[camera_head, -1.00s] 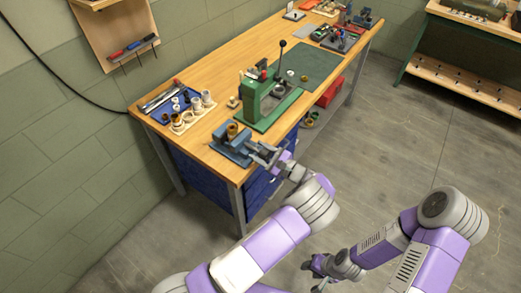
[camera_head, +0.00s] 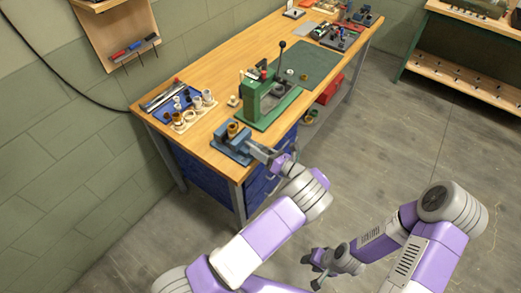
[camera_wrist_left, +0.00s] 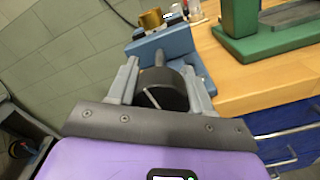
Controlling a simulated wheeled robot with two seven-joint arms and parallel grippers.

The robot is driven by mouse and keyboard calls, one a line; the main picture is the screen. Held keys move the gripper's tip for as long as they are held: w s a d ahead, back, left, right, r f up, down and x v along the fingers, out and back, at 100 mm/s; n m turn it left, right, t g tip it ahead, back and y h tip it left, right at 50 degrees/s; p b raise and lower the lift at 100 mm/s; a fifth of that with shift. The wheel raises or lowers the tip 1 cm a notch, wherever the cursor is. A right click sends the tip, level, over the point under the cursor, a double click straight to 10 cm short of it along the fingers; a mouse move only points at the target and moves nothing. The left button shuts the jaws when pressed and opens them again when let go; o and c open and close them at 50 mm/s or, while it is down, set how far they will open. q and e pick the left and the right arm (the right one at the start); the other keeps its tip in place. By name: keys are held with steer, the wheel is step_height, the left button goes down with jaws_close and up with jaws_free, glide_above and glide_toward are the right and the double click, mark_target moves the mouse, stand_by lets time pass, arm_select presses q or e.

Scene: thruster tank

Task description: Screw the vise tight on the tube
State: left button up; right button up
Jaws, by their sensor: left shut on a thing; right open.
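The blue vise (camera_head: 230,150) stands at the near corner of the wooden bench. A brown tube (camera_head: 232,129) stands upright at its jaws; in the left wrist view the tube (camera_wrist_left: 150,18) looks brass-coloured behind the blue vise body (camera_wrist_left: 168,44). My left gripper (camera_head: 264,153) is at the vise's screw end, over the bench edge. In the left wrist view its fingers (camera_wrist_left: 163,82) are shut on the dark round screw knob (camera_wrist_left: 160,97), one on each side. Whether the jaws touch the tube is not clear. My right gripper (camera_head: 318,266) is open and empty, low over the floor.
A green press (camera_head: 262,100) with an upright lever stands right behind the vise. A blue tray (camera_head: 170,105) with tools and a light rack (camera_head: 192,117) of ring-like parts lie to the left. A red box (camera_head: 330,90) is under the bench.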

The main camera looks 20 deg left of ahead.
arm_select(q)
steer(key=shift+f+m+p, duration=0.1)
steer(key=shift+m+p, duration=0.2)
steer(key=shift+m, duration=1.7)
steer(key=o, duration=1)
steer(key=shift+o, duration=0.2)
steer(key=v, duration=0.7)
steer(key=shift+s+d, duration=0.15)
steer(key=shift+d, duration=0.15)
